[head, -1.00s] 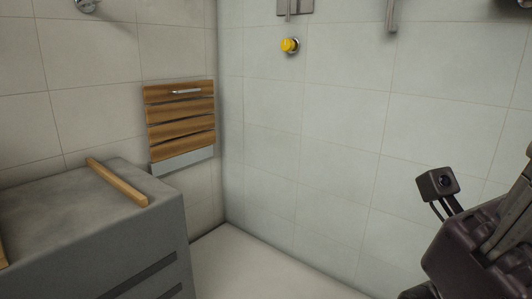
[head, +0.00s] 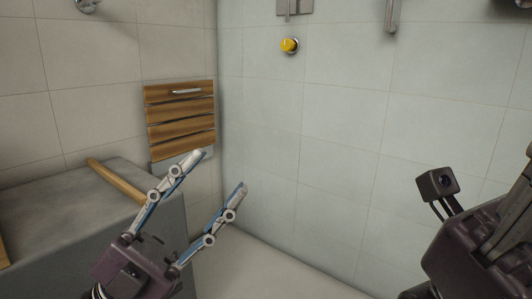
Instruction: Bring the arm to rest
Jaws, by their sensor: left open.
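My left gripper (head: 222,170) has come in from the bottom left in the head view. Its two fingers are spread wide apart and point up and to the right, with nothing between them. It is in front of the grey cabinet's right end and partly covers that cabinet and the lower edge of the wooden slatted panel. Whether it touches anything cannot be told, but it appears to be in free space. My right gripper does not show; only dark parts of my body are at the lower right.
A grey cabinet (head: 45,215) stands at the left with a wooden bar (head: 113,179) on top. A wooden slatted panel (head: 180,118) with a metal handle hangs on the wall near the corner. A yellow knob (head: 289,45) is on the right wall. The floor (head: 270,270) in the middle looks clear.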

